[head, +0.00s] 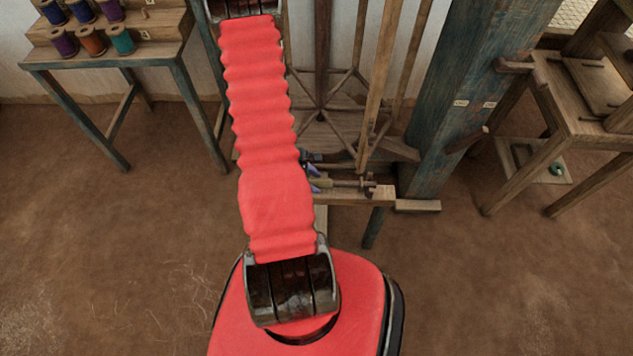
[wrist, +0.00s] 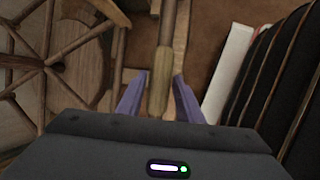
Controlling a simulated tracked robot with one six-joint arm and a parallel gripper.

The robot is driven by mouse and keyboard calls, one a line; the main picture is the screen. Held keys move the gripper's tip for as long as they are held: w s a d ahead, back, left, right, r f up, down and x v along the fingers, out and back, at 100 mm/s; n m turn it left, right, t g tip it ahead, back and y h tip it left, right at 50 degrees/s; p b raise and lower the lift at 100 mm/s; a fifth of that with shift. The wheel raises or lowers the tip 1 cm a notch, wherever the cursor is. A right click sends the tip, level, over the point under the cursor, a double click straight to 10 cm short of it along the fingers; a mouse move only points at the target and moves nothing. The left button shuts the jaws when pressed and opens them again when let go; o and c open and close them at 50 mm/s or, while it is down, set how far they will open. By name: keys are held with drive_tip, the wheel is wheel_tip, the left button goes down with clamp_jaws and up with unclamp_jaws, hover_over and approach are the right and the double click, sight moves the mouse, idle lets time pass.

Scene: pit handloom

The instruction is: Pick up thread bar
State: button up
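The thread bar (wrist: 160,90) is a wooden rod with a thicker, rounded handle end. In the wrist view the handle end lies between the two purple fingers of my gripper (wrist: 159,98), with a gap on each side. My gripper is open, and the rod runs away from it toward the top of the picture. I cannot tell whether the handle is at finger depth or a little below. In the head view my gripper (head: 314,178) is partly hidden behind my red arm, beside the handle end of the bar (head: 345,183), which lies level over a low wooden stand (head: 345,197).
A wooden spoked wheel (wrist: 55,67) is close on the left in the wrist view. Dark stretched threads (wrist: 275,65) and a pale strip (wrist: 228,72) are on the right. A thick blue post (head: 450,110) stands beyond the stand. A spool table (head: 110,55) stands left; open floor lies in front.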

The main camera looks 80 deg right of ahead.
sight(314, 182)
clamp_jaws()
drive_tip(key=shift+r, duration=0.1)
idle(0.3)
wheel_tip(314, 182, up, 10)
idle(0.8)
idle(0.5)
